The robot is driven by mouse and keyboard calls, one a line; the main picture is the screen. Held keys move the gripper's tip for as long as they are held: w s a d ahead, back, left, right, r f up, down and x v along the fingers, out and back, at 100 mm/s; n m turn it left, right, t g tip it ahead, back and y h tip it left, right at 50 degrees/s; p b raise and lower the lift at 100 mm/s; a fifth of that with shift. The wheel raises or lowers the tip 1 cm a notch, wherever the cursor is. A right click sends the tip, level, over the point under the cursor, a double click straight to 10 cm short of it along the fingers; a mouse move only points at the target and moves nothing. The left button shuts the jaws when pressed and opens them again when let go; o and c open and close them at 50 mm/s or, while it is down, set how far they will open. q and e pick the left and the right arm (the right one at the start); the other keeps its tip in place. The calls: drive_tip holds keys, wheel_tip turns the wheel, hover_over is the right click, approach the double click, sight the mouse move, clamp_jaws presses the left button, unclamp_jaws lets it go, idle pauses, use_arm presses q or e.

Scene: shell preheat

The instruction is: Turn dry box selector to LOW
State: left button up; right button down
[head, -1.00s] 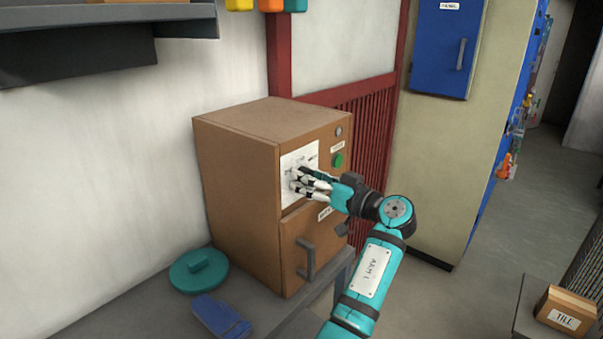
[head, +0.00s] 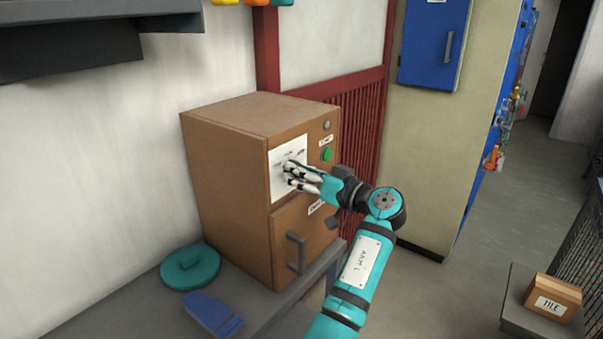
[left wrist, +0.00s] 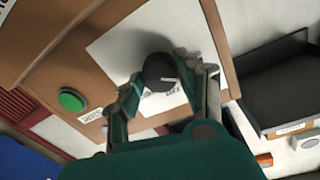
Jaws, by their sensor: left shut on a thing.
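The brown dry box (head: 225,190) stands on a grey bench. Its front has a white selector plate (head: 278,185) with small labels, too small to read. The dark round selector knob (left wrist: 160,72) with a white pointer line shows in the left wrist view, between the fingers. The pointer slants toward printed marks on the plate, but its setting cannot be read. My left gripper (head: 288,176) is at the plate, shut on the knob, and its fingers hide the knob in the head view. It also shows in the left wrist view (left wrist: 166,88). My right gripper is not in view.
The box has a green button (head: 327,155) and a door handle (head: 296,252). A teal round lid (head: 190,267) and a blue item (head: 212,314) lie on the bench. A blue cabinet (head: 432,45) hangs behind. A box labelled TILE (head: 553,297) stands at right.

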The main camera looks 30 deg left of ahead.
use_arm(q)
drive_tip(key=shift+w+r+m+h+p, duration=0.15)
drive_tip(key=shift+m+p, duration=0.7)
drive_tip(key=shift+m, duration=1.9)
drive_tip(key=shift+s+r+m+h+p, duration=0.15)
drive_tip(key=shift+m+p, duration=0.65)
drive_tip(key=shift+m, duration=1.95)
drive_tip(key=shift+w+f, duration=0.1)
drive_tip(key=o, duration=1.1)
drive_tip(key=shift+f, duration=0.1)
drive_tip(key=shift+o, duration=0.2)
drive_tip(key=shift+g, duration=0.4)
